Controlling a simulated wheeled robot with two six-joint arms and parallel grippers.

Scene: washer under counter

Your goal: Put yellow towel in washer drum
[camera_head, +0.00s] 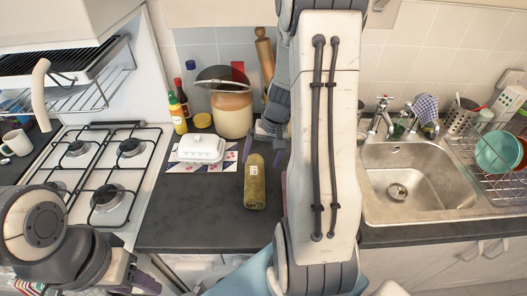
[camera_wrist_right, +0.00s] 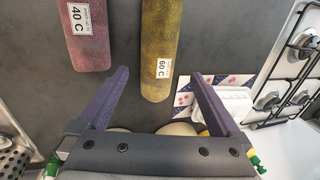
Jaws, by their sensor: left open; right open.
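The yellow towel (camera_head: 255,182) is a rolled, olive-yellow bundle lying on the dark countertop. In the right wrist view the yellow towel (camera_wrist_right: 158,45) bears a white "60 C" tag. In the head view my right gripper (camera_head: 266,148) is partly hidden by my arm, near the towel's far end. My left gripper (camera_head: 143,278) is open and empty at the lower left, away from the towel. The washer drum cannot be made out.
A pink rolled towel (camera_wrist_right: 88,35) with a "40 C" tag lies beside the yellow one. A white butter dish (camera_head: 201,148), a crock (camera_head: 232,112) and bottles stand near the towel. The gas hob (camera_head: 108,165) is left, the sink (camera_head: 400,185) right. The front counter is clear.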

